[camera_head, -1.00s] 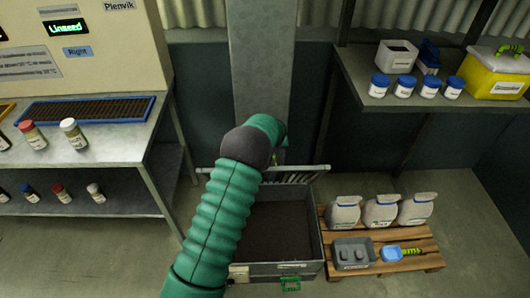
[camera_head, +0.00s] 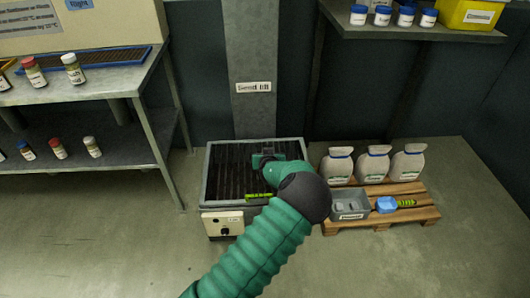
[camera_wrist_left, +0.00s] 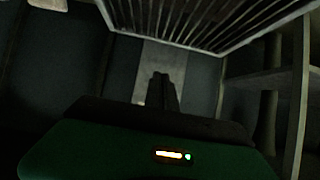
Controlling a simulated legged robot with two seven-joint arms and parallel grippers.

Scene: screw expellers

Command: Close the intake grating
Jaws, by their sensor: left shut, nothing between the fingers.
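The intake grating (camera_head: 228,172), dark bars in a light frame, lies over the top of the intake box and looks flat across its opening. The box (camera_head: 262,219) stands on the floor below the post. A yellow-green handle (camera_head: 258,196) shows at the grating's front edge. My left gripper (camera_head: 265,157) is over the far part of the grating, shut and empty; I cannot tell whether it touches the bars. My arm hides the front right corner. In the left wrist view the bars (camera_wrist_left: 190,18) fill the top, beyond the closed fingers (camera_wrist_left: 163,90). My right gripper is not in view.
A pallet (camera_head: 405,214) with white sacks (camera_head: 373,163), a grey tray (camera_head: 350,205) and a blue scoop (camera_head: 387,204) lies close to the right. A metal bench (camera_head: 110,84) with jars stands at the left. The post (camera_head: 255,60) rises behind the box. Floor in front is clear.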

